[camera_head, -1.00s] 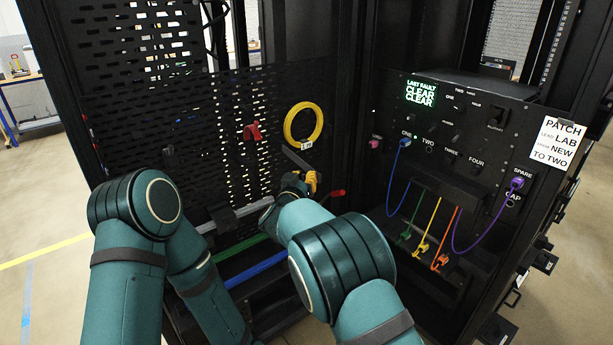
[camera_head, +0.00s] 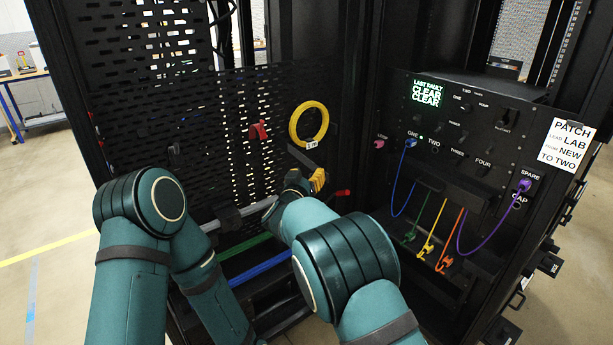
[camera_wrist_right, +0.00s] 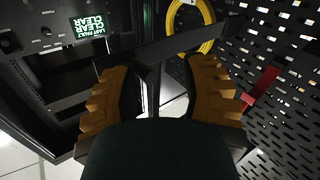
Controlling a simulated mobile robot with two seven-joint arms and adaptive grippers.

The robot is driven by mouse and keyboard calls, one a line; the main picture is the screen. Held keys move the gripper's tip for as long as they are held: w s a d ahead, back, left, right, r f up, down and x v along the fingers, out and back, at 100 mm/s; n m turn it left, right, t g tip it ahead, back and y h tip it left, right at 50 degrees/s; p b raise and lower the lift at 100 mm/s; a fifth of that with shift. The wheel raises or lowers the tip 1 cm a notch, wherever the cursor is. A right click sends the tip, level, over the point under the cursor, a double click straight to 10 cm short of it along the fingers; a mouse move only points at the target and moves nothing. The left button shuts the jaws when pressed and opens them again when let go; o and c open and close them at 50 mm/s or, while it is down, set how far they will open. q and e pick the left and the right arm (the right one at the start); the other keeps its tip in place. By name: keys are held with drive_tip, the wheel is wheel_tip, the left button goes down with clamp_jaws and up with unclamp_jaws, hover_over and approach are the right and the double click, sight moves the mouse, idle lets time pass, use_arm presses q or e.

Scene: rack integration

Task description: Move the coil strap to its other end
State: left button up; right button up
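A yellow coil (camera_head: 309,124) with a white tag hangs on the black perforated panel; it also shows at the top of the right wrist view (camera_wrist_right: 192,28). A dark flat bar (camera_head: 303,158) lies just below it and crosses the right wrist view. I cannot tell for sure which part is the coil strap. The bar passes beyond or between the fingertips; contact cannot be told.
A red clip (camera_head: 258,130) sits on the panel left of the coil. A red-ended handle (camera_head: 342,193) is right of my right gripper. The black switch panel (camera_head: 470,135) with several coloured cables stands at right.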

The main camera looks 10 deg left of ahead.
drive_tip(key=shift+s+f, duration=0.1)
drive_tip(key=shift+f, duration=0.05)
drive_tip(key=s+a, duration=0.1)
drive_tip(key=s, duration=1)
drive_tip(key=shift+s+a, duration=0.15)
drive_tip(key=shift+s, duration=0.25)
drive_tip(key=shift+c, duration=0.3)
